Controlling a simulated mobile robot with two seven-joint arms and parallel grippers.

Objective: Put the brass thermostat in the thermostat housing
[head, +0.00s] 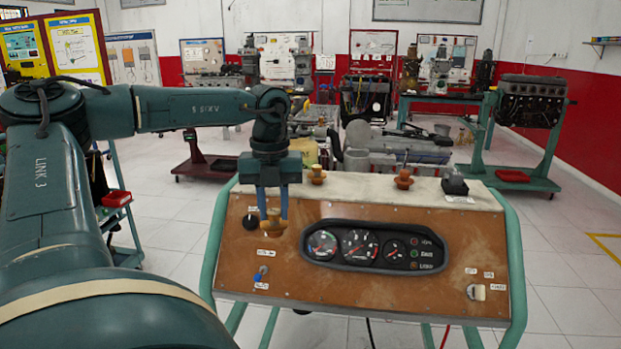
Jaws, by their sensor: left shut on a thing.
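My left gripper (272,212) points down at the front left of the trainer panel, with blue fingers. It is shut on a small orange-brown brass piece, which looks like the brass thermostat (273,226). The piece hangs in front of the brown panel face, left of the gauge cluster. Two similar orange-brown pieces stand on the panel's pale top: one (317,176) just right of the gripper, one (404,181) right of centre. A small dark block (455,184), possibly the thermostat housing, sits at the top right with a pale label before it. My right gripper is not in view.
The trainer panel (370,285) has a green tube frame, a gauge cluster (374,247), a black knob (251,221) and switches. The pale top (355,187) is clear between the pieces. Behind stand an engine on a green stand (530,101) and benches with equipment.

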